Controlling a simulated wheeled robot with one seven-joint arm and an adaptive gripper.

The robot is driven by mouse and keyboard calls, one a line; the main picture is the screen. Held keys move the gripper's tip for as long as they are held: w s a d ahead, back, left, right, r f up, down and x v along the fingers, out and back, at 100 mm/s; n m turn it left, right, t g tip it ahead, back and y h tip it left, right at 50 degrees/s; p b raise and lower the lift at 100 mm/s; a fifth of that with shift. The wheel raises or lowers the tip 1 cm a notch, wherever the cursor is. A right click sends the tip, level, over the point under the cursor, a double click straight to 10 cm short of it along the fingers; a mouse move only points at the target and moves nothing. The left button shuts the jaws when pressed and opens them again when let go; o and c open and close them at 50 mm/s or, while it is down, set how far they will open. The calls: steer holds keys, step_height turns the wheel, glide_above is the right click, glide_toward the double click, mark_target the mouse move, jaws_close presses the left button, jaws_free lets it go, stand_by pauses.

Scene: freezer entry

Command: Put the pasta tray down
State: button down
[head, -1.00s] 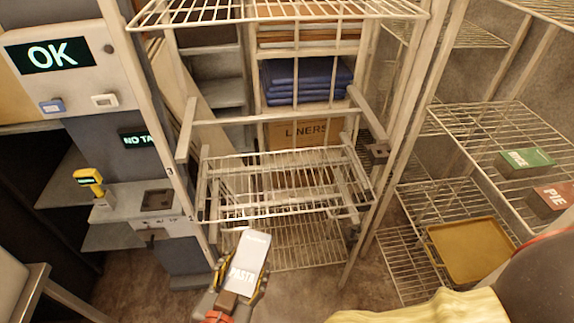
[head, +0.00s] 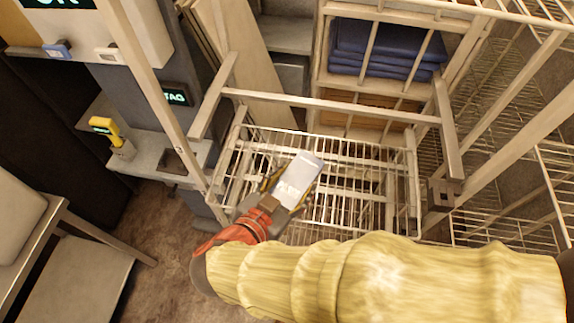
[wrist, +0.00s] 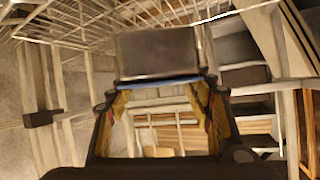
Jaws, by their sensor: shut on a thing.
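The pasta tray (head: 298,178) is a pale, flat pack with faint lettering, in the middle of the head view. My gripper (head: 282,192) is shut on its near end and holds it over the wire shelf (head: 345,215) of the rack. I cannot tell whether the tray touches the shelf. In the wrist view the tray (wrist: 158,52) shows as a dark block beyond my gripper's fingers (wrist: 160,92). The tray's underside is hidden in the head view.
A rail (head: 330,106) crosses above the shelf's back, and a post (head: 150,90) stands at its left. Folded blue cloths (head: 385,52) lie behind. A yellow scanner (head: 110,130) stands on a counter at the left. More wire shelving (head: 500,190) is at the right.

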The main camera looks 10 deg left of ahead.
steer(key=w+a+f+b, duration=0.1)
steer(key=w+a+f, duration=0.1)
steer(key=w+f, duration=0.1)
steer(key=w+a+f+b, duration=0.2)
steer(key=w+f, duration=0.1)
steer(key=w+a+f+b, duration=0.2)
steer(key=w, duration=0.2)
steer(key=shift+w+f, duration=0.1)
steer(key=shift+f, duration=0.3)
steer(key=f+b, duration=0.1)
steer(key=f, duration=0.1)
steer(key=f+b, duration=0.1)
steer(key=shift+w+a+f+b, duration=0.15)
steer(key=shift+w+f+b, duration=0.05)
steer(key=shift+f+b, duration=0.2)
steer(key=shift+r, duration=0.15)
steer(key=c, duration=0.8)
jaws_free()
